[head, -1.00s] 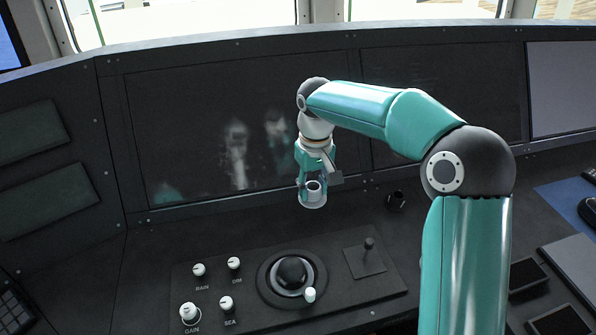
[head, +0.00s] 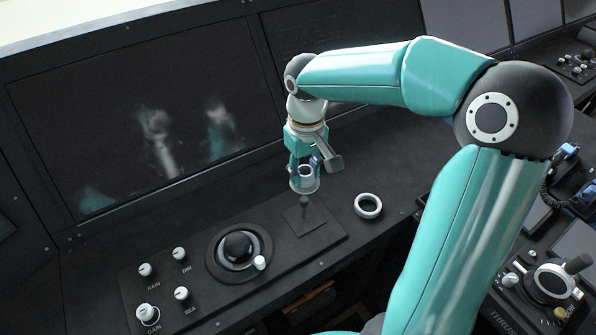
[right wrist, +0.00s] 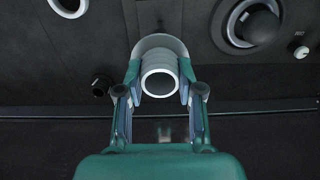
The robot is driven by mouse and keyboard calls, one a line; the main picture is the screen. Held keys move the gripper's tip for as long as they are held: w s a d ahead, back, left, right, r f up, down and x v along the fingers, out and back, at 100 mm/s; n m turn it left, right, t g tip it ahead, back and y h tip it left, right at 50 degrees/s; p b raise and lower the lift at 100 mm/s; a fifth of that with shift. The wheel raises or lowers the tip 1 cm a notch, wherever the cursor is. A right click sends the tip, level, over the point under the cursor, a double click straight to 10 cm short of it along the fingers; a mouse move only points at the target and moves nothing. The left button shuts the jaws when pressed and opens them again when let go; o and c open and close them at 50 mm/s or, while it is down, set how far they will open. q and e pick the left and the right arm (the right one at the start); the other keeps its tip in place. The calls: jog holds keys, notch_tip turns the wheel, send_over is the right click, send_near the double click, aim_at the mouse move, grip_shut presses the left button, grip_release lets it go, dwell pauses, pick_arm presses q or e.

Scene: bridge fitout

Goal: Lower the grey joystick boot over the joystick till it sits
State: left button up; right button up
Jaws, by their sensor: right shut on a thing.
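The grey joystick boot (head: 304,184) is a short light-grey sleeve with a wider flange at its bottom. My right gripper (head: 305,174) points down and is shut on it. The joystick (head: 304,203) is a short dark stick upright on its square dark plate (head: 313,221). In the head view the boot's flange appears just above the stick's top, apart from it or overlapping only in the picture; I cannot tell the exact alignment. In the right wrist view the boot (right wrist: 159,82) sits between both fingers, its opening visible, and the joystick is not discernible. My left gripper is out of view.
A trackball (head: 238,246) and several white-capped knobs (head: 180,254) lie left of the joystick. A loose-looking pale ring (head: 368,206) lies to its right. A dark screen (head: 150,110) rises behind. A small dark round part (right wrist: 101,87) shows in the right wrist view.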

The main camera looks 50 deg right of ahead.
jog(key=shift+f, duration=0.1)
jog(key=b, duration=0.4)
send_over(304, 217)
jog(key=shift+w+d+f, duration=0.1)
jog(key=shift+f, duration=1.1)
jog(key=shift+w+d+f, duration=0.1)
jog(key=shift+f, duration=1.05)
jog(key=shift+f+b, duration=1.2)
jog(key=shift+f, duration=0.35)
jog(key=shift+f, duration=0.1)
jog(key=shift+f+b, duration=1.2)
jog(key=shift+f, duration=0.25)
jog(key=shift+f+b, duration=1.3)
jog(key=shift+f, duration=0.25)
jog(key=shift+f, duration=0.15)
